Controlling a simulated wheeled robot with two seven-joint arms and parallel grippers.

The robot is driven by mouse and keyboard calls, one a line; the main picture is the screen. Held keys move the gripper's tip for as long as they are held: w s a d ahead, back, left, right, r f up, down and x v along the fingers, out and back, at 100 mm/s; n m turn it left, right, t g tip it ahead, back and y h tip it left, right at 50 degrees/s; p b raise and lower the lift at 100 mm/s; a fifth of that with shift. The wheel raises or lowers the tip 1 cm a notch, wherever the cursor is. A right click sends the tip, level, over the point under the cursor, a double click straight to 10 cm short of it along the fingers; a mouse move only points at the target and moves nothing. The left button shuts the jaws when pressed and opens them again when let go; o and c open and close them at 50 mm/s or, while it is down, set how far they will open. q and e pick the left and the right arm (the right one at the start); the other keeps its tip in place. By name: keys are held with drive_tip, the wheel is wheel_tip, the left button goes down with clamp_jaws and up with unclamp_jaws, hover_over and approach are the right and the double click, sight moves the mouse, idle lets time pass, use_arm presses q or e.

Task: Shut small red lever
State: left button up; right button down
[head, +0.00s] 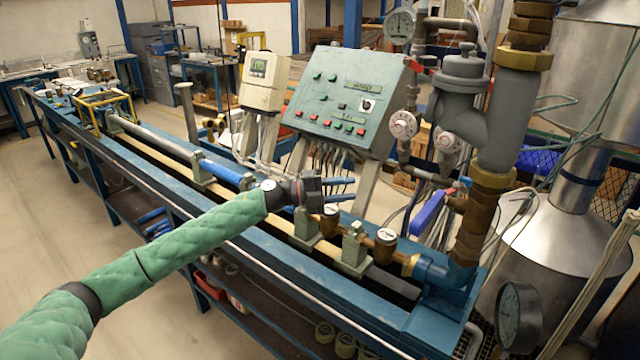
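A small red lever (414,65) shows on the pipework just right of the control box's top corner. A second small red part (465,182) shows by the valve near the blue handle; I cannot tell whether it is a lever. My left gripper (326,190) is at the end of the green-sleeved arm, above the bench and below the control box. It is well apart from both red parts, lower and to the left of them. My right gripper is out of view.
The grey-green control box (345,100) with buttons stands behind my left gripper. A large blue valve handle (428,212) and a thick grey and brass pipe (493,120) stand to the right. Brass fittings (385,240) rise from the bench. A steel tank (560,245) is at far right.

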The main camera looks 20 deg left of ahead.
use_arm(q)
drive_tip(key=w+a+n+t, duration=0.1)
drive_tip(key=w+a+t, duration=0.1)
drive_tip(key=a, duration=0.5)
drive_tip(key=shift+f+n+y, duration=0.3)
drive_tip(key=shift+n, duration=0.1)
drive_tip(key=shift+w, duration=0.1)
